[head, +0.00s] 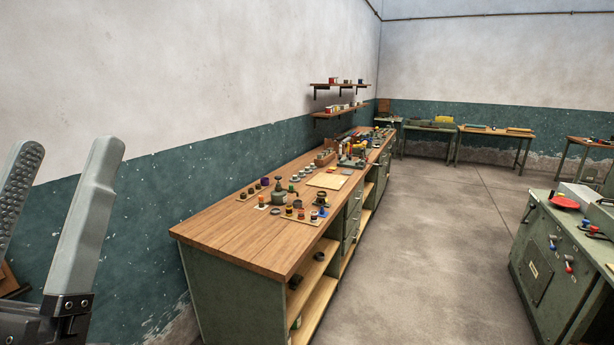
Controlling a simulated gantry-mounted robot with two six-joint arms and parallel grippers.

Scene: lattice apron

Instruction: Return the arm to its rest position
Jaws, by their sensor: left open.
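My left gripper (66,160) is at the left edge of the head view, its two grey fingers pointing up. The fingers are apart and nothing is between them. It is in front of the teal and white wall, clear to the left of the long wooden workbench (225,229). One finger is partly cut off by the picture's left edge. My right gripper is not in view.
Several small jars and tools stand on the workbench around a dark green pot (279,197). Shelves (338,85) hang on the wall. A green cabinet (560,262) stands at right. The floor (420,240) between is clear.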

